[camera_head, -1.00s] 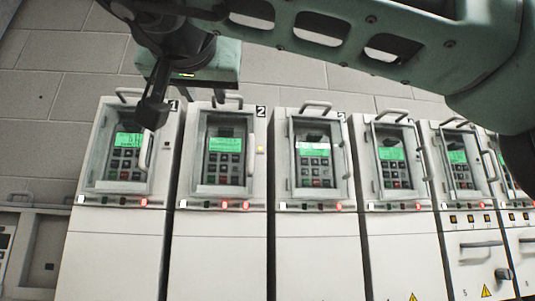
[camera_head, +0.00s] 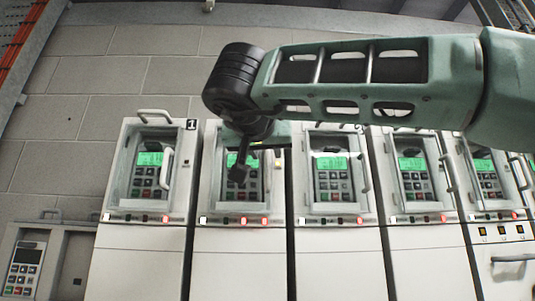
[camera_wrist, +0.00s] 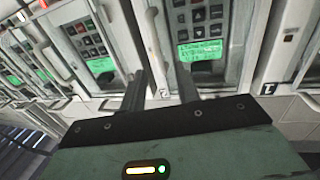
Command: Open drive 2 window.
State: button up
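Drive 2 (camera_head: 240,236) is the second white cabinet from the left in the head view. Its window (camera_head: 256,186) looks shut over a green screen and keypad. My gripper (camera_head: 238,174) is in front of this window and hides part of it and its handle. In the wrist view the picture is roughly upside down. My gripper (camera_wrist: 161,72) is open and empty there, its two dark fingers apart. The drive 2 window (camera_wrist: 212,68) lies beyond the right finger.
Drive 1 (camera_head: 140,240) stands at the left with its own window handle (camera_head: 166,168). Drive 3 (camera_head: 335,240) and more drives continue to the right, with handles sticking out. A lower grey unit with a keypad (camera_head: 25,268) is at the far left. A block wall is behind.

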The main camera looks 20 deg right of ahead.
aim_at(268, 158)
jog(key=shift+x, duration=1.8)
grip_shut()
jog(key=shift+s+a+r+p, duration=0.1)
jog(key=shift+a+p, duration=0.05)
jog(key=shift+p, duration=0.35)
